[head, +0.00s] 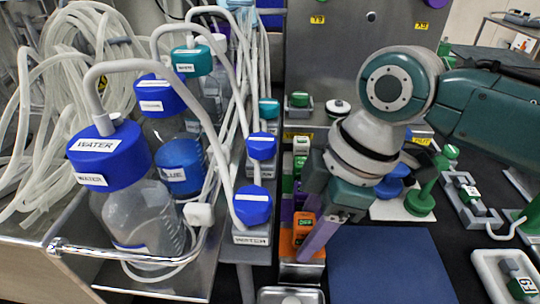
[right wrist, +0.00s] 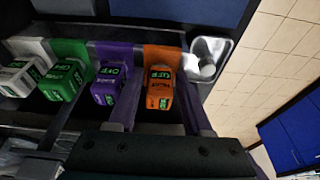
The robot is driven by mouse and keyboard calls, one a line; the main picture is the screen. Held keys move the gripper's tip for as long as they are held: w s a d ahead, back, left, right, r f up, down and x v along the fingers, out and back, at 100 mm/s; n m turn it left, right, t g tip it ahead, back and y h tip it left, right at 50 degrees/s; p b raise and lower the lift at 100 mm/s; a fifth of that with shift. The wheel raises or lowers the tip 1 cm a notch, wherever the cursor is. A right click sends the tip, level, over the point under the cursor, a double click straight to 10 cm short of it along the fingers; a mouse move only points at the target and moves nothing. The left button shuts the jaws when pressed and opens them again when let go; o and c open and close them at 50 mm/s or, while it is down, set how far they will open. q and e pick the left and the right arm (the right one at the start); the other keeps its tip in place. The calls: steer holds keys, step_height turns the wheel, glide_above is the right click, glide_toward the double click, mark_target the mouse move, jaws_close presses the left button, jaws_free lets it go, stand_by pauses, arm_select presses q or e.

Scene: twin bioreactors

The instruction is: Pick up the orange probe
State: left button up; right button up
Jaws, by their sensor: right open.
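The orange probe (head: 303,229) stands in an orange-marked place at the near end of a row of coloured probes. It shows clearly in the right wrist view (right wrist: 160,88), with a green label on it. My right gripper (head: 311,238) reaches down over it from the right and is open. In the right wrist view one finger lies on each side of the orange probe, with the probe between them and gaps visible. The nearer finger partly covers the probe in the head view. My left gripper is not in view.
A purple probe (right wrist: 108,84) and a green probe (right wrist: 64,79) stand beside the orange one. A small metal tray (right wrist: 207,62) adjoins it. Blue-capped bottles (head: 108,155) and tubing crowd the left. A flat blue surface (head: 385,265) lies to the right.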

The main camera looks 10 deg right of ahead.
jaws_close()
steer(key=shift+r, duration=0.1)
stand_by(0.5)
